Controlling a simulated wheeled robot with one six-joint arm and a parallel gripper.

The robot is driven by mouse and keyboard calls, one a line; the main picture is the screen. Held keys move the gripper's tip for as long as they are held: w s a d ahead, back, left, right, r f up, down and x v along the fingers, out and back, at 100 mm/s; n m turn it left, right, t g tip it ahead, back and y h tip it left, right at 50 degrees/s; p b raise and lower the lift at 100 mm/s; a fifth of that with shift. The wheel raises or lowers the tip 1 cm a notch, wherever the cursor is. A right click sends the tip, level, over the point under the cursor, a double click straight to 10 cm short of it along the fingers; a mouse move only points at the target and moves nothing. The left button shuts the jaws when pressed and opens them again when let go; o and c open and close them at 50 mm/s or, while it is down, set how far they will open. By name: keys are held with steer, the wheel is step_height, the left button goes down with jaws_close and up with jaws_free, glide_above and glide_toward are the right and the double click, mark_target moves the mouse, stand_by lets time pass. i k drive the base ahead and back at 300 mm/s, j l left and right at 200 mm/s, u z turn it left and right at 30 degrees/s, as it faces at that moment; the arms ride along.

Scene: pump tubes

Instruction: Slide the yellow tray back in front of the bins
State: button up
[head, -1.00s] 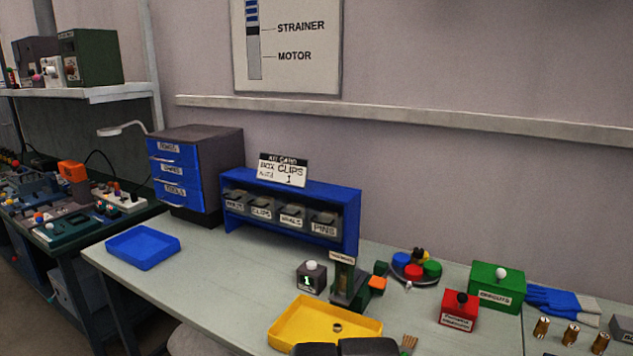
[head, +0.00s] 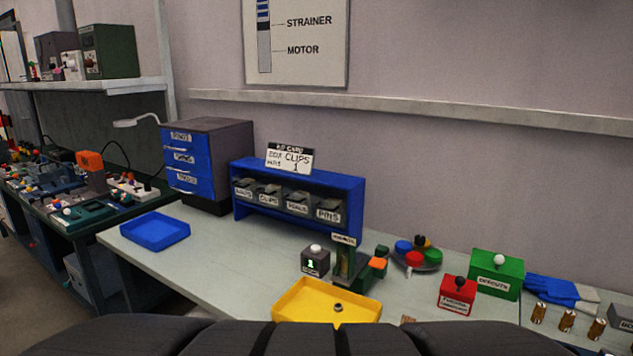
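The yellow tray (head: 290,304) lies on the workbench near its front edge, below and right of the bins in the picture. A small dark metal ring or nut (head: 338,307) lies in it. The tray's front part is hidden behind dark parts of my own body along the bottom. The bins (head: 297,202) are several grey labelled boxes in a blue rack (head: 350,193); CLIPS and PINS can be read. Bare bench lies in front of the rack's left part. I cannot make out my gripper or its fingers, and nothing visible holds the tray.
A grey counter box (head: 315,262) showing 1 and a green fixture (head: 362,268) stand between tray and rack. A blue tray (head: 155,232) lies at the left. Red (head: 457,297) and green (head: 497,273) boxes stand right. The bench (head: 215,262) is clear between the trays.

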mark_target(310, 299)
steer(key=i+l, duration=0.2)
steer(key=k+j, duration=0.15)
steer(key=k, duration=0.15)
steer(key=l+u, duration=0.15)
steer(key=u, duration=0.25)
steer(key=i+l+u, duration=0.1)
steer(key=u, duration=0.3)
steer(key=l+u, duration=0.25)
steer(key=u, duration=0.15)
